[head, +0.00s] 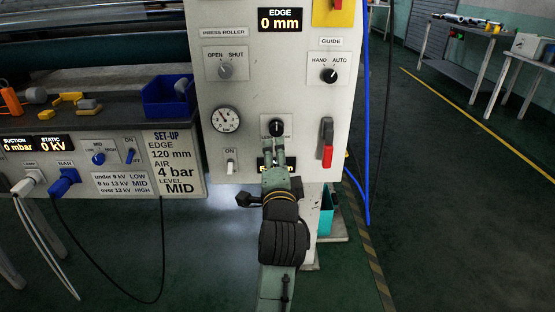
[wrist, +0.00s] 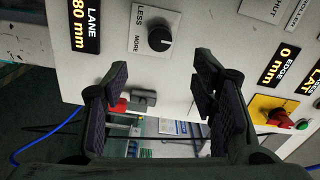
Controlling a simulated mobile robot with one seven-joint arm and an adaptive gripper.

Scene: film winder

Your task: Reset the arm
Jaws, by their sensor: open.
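My gripper (head: 275,148) is open and empty in front of the grey control panel (head: 215,165). In the head view its tips lie just below a round black knob (head: 276,127) and overlap the marking under it. In the wrist view the panel appears turned on its side. The knob (wrist: 160,39), marked LESS and MORE, shows beyond the gap between the spread fingers of my gripper (wrist: 162,78), and neither finger is on it. The lane display (wrist: 84,22) shows 80 mm in the wrist view; my arm hides most of it in the head view.
A red-handled lever (head: 327,142) and the guide knob (head: 329,76) sit right of the knob. A pressure gauge (head: 225,119) and ON switch (head: 231,167) are left. A blue hose (head: 366,120) hangs along the panel's right edge.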

